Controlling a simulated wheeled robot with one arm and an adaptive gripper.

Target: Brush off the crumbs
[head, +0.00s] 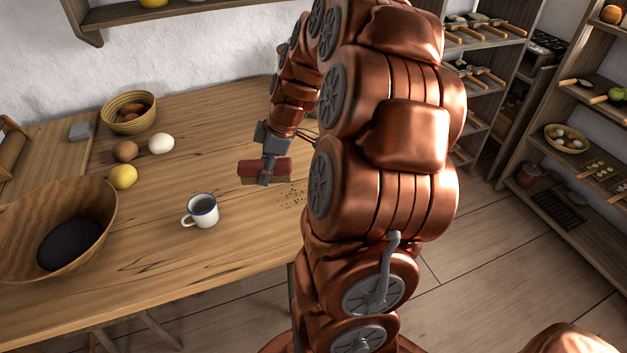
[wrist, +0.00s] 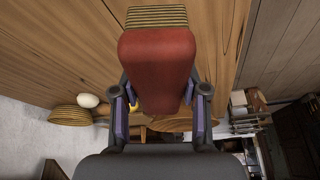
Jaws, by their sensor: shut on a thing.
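My gripper (head: 266,173) is shut on a red brush (head: 250,168) with a striped tan bristle end. In the wrist view the brush (wrist: 157,65) sits between both fingers, its bristles (wrist: 157,17) at the far end. In the head view the crumbs (head: 291,196) are a small scatter of dark specks on the wooden table (head: 200,118), just right of and nearer than the brush. I cannot tell whether the brush touches the tabletop. No crumbs can be made out in the wrist view.
A white mug (head: 203,211) stands left of the crumbs. A large wooden bowl (head: 95,203), a lemon (head: 123,177), a white egg-like item (head: 161,143), a brown one (head: 125,151) and a basket (head: 130,122) stand farther left. Shelves (head: 590,100) stand at the right.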

